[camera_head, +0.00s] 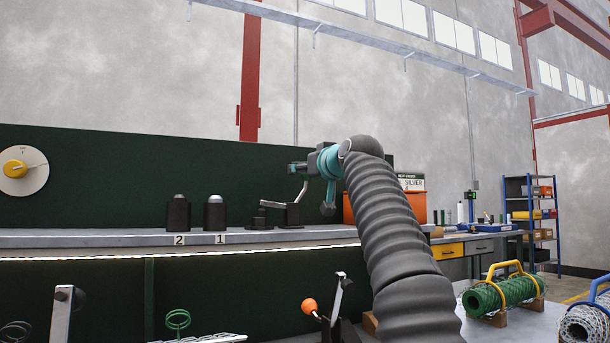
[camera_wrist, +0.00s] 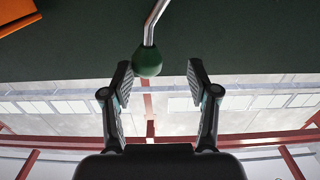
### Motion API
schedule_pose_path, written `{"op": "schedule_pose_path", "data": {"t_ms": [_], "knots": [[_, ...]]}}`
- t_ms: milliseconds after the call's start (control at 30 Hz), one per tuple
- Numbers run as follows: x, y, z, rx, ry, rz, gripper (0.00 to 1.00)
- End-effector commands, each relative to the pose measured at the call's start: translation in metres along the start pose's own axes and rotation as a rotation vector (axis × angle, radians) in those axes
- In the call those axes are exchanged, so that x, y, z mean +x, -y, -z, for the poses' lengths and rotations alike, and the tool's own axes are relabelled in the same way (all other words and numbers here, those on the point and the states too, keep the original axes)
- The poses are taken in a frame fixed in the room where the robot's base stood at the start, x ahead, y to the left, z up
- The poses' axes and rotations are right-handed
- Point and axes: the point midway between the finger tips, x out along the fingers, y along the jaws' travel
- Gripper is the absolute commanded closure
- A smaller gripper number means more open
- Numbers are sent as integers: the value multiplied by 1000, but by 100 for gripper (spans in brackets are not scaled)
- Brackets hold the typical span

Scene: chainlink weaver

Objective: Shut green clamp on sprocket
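The green clamp's ball knob (camera_wrist: 147,62) sits on a bent metal rod (camera_wrist: 153,25) in the wrist view. My gripper (camera_wrist: 160,82) is open, with the knob at the fingertips, nearer the left finger; I cannot tell whether they touch. In the head view, the clamp's dark base (camera_head: 291,215) stands on the grey shelf, with its silver handle (camera_head: 300,192) rising toward my gripper (camera_head: 296,168). Low dark parts (camera_head: 260,219) lie just left of the base. I cannot make out the sprocket clearly.
Dark cylinders marked 2 (camera_head: 178,213) and 1 (camera_head: 215,212) stand left on the shelf (camera_head: 110,239). An orange box (camera_head: 416,205) is behind my arm. Below are an orange-knobbed lever (camera_head: 309,305) and a green mesh roll (camera_head: 503,293) with a yellow handle.

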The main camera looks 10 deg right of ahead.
Motion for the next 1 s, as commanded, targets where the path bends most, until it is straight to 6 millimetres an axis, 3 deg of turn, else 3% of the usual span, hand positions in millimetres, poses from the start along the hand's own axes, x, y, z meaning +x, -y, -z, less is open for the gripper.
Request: {"op": "schedule_pose_path", "data": {"t_ms": [1000], "knots": [[-61, -1, -2, 0, 0, -2, 42]]}}
